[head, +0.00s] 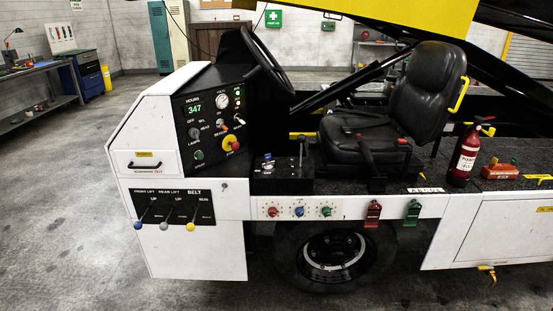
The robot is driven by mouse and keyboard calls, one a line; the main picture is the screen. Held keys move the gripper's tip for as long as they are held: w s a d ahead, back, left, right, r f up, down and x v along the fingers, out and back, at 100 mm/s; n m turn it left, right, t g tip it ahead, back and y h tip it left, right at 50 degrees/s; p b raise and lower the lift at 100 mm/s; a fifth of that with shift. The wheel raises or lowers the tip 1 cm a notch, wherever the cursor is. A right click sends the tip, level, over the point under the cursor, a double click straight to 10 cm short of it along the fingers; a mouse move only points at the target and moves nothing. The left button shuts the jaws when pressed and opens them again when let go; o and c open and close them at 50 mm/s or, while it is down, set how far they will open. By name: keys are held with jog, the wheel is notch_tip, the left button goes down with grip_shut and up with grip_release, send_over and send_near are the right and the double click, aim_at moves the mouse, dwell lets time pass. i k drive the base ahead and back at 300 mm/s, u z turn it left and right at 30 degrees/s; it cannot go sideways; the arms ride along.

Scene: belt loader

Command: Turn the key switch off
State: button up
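The black dash panel (212,120) of the white belt loader stands left of the steering wheel. It carries small controls in its middle. A round switch (194,133) sits under small lettering that seems to include OFF, above the word LAMPS. My gripper is not in view.
A red stop button on a yellow base (232,143) and a green button (198,155) sit low on the panel. The steering wheel (267,62) is close on the right, before a black seat (392,110). Coloured levers (165,218) are below. The floor at left (60,210) is clear.

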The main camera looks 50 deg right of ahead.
aim_at(267, 166)
jog(key=u, duration=0.15)
jog(key=i, duration=0.95)
jog(key=z, duration=0.1)
